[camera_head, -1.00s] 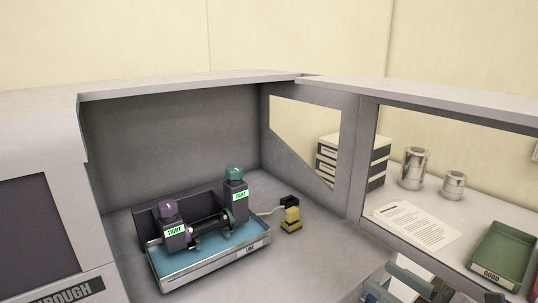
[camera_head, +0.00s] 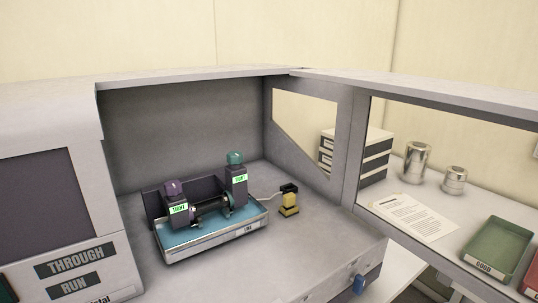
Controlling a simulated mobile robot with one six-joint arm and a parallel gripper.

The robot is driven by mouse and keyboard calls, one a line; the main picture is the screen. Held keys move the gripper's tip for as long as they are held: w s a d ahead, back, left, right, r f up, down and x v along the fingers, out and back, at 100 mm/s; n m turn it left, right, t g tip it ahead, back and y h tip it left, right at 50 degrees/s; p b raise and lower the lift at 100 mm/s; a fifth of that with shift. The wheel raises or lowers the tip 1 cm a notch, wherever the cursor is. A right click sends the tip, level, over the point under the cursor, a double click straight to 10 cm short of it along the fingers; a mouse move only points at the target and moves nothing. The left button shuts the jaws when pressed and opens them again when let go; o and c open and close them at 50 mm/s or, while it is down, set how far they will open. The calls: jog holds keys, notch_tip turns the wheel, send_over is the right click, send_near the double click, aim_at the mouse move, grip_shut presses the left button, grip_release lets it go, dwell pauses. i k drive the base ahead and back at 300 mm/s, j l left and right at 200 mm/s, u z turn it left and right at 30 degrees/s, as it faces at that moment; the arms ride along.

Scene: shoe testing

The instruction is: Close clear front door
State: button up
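The clear front door (camera_head: 364,161) is a grey frame around a large clear pane. It stands open, swung out to the right from the right front corner of the grey test chamber (camera_head: 180,120). Its right end runs out of the picture. The chamber front is open. Inside, a blue-topped tray (camera_head: 212,243) carries a fixture with a purple-capped post (camera_head: 176,199) and a teal-capped post (camera_head: 237,174), both with green-and-white labels. A blue knob-like part (camera_head: 358,284) sits at the chamber's lower front edge. I cannot make out my gripper in this view.
A yellow and black block (camera_head: 289,203) stands on the chamber floor, right of the tray. Through the door pane show metal cylinders (camera_head: 415,163), a paper sheet (camera_head: 412,217) and a green tray (camera_head: 498,248). A control panel (camera_head: 76,262) is at left.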

aim_at(516, 109)
jog(key=k+l+u, duration=0.1)
jog(key=u, duration=0.3)
jog(key=k+l+u, duration=0.15)
jog(key=u, duration=0.25)
jog(key=k+l+u, duration=0.15)
jog(key=u, duration=0.25)
jog(key=k+l+u, duration=0.2)
jog(key=u, duration=0.2)
